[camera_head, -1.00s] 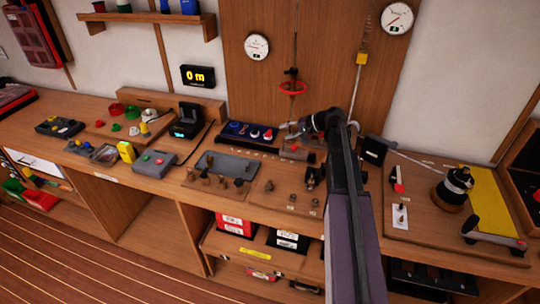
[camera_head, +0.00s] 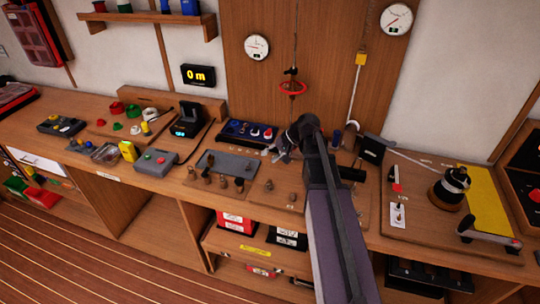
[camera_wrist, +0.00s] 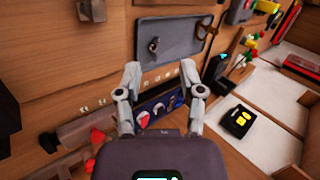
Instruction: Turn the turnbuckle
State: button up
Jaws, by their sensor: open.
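The part that looks like the turnbuckle is a dark fitting with a red ring (camera_head: 292,87), on a vertical line against the wooden wall panel. I do not see it in the wrist view. My gripper (camera_head: 271,153) is low over the bench, below and a little left of the red ring, apart from it. In the wrist view my gripper (camera_wrist: 160,75) has its two fingers spread with nothing between them. They point toward a grey plate (camera_wrist: 178,38) on the bench.
A dark switch panel (camera_head: 249,134) with blue, white and red knobs lies close to my gripper. Two round gauges (camera_head: 257,47) (camera_head: 396,19) hang on the wall. A winch (camera_head: 450,188) stands at the right. A yellow block (camera_head: 361,60) hangs right of the ring.

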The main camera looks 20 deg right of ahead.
jog(key=shift+s+a, duration=0.1)
jog(key=shift+s, duration=0.05)
jog(key=shift+f, duration=0.1)
jog(key=d+f+n+h, duration=0.1)
jog(key=d+h, duration=0.1)
jog(key=w+d+f+h, duration=0.1)
jog(key=d+h, duration=0.1)
jog(key=d, duration=0.1)
jog(key=d+f+n+h, duration=0.1)
jog(key=d+f+h, duration=0.1)
jog(key=shift+w+d+n+h+b, duration=0.15)
jog(key=shift+w+n+h+b, duration=0.15)
jog(key=shift+w+h+b, duration=0.1)
jog(key=w+d+r+n+t+h+b, duration=0.1)
jog(key=w+d+r+n+t+h, duration=0.4)
jog(key=d+r+n+h, duration=0.4)
jog(key=w+a+r+n+t+h, duration=0.1)
jog(key=r+n+t, duration=0.1)
jog(key=n, duration=0.1)
jog(key=w+a+r+n+t, duration=0.1)
jog(key=a+r+n+t, duration=0.1)
jog(key=n, duration=0.1)
jog(key=w+a+r+n+t+h+b, duration=0.1)
jog(key=r+n, duration=0.1)
jog(key=n, duration=0.1)
jog(key=shift+w+a+r+n+t+h, duration=0.3)
jog(key=shift+w+n+t, duration=0.05)
jog(key=shift+n+t, duration=0.05)
jog(key=shift+w+d, duration=0.1)
